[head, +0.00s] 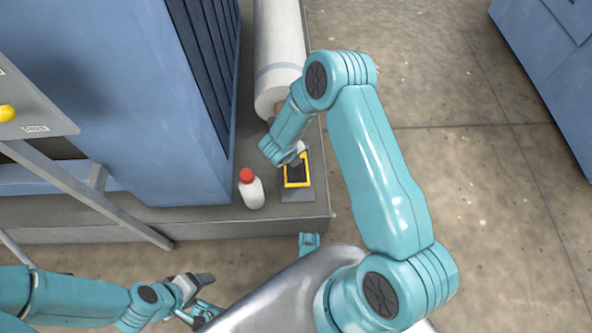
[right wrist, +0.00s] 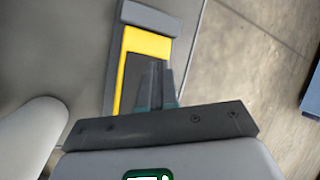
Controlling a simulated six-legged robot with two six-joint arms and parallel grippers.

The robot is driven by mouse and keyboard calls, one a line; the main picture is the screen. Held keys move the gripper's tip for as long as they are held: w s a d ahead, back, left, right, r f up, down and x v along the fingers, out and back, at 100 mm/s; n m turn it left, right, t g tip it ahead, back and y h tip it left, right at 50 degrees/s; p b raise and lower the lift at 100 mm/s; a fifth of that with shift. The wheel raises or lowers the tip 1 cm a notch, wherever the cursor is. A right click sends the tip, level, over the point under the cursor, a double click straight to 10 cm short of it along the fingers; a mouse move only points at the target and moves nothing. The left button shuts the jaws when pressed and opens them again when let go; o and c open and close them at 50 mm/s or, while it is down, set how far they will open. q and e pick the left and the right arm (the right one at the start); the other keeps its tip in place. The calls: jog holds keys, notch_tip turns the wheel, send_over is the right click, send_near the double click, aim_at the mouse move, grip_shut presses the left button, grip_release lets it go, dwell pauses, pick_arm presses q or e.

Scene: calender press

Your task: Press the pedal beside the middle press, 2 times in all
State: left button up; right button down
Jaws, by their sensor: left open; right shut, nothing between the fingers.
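The pedal (head: 297,184) is a dark plate in a yellow frame on a grey base, at the corner of the grey plinth beside the tall blue machine. It also shows in the right wrist view (right wrist: 150,46), under the fingers. My right gripper (head: 301,160) is over the far part of the pedal and partly hidden by its own wrist. In the right wrist view its fingers (right wrist: 156,84) are together and empty, over the dark plate. I cannot tell whether they touch it. My left gripper (head: 207,292) is open and empty at the bottom, away from the pedal.
A white bottle with a red cap (head: 251,191) stands close left of the pedal. A large pale roll (head: 279,62) lies behind it. The blue machine (head: 130,100) fills the left. A grey panel with a yellow button (head: 7,113) is at far left. Floor right of the plinth is clear.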

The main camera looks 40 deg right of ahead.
jog(key=shift+s+a+f+b, duration=0.1)
jog(key=shift+s+f+b, duration=0.1)
jog(key=shift+f+b, duration=0.4)
jog(key=shift+s+a+f+b, duration=0.15)
jog(key=shift+f+b, duration=0.15)
jog(key=shift+f, duration=0.5)
jog(key=shift+f, duration=0.1)
dwell(0.9)
jog(key=shift+s+f+b, duration=0.1)
jog(key=shift+f+b, duration=0.2)
jog(key=shift+b, duration=0.1)
jog(key=shift+s+a+f+b, duration=0.15)
jog(key=shift+s+f+b, duration=0.05)
jog(key=shift+f+b, duration=0.45)
jog(key=shift+s+a+f+b, duration=0.1)
jog(key=shift+s+f+b, duration=0.1)
jog(key=shift+f+b, duration=0.35)
dwell(1.1)
dwell(0.3)
jog(key=shift+w+d+r+p, duration=0.15)
jog(key=shift+w+r+p, duration=0.1)
jog(key=shift+r+p, duration=0.5)
jog(key=shift+w+d+r+p, duration=0.2)
jog(key=shift+r+p, duration=0.4)
jog(key=shift+r, duration=0.25)
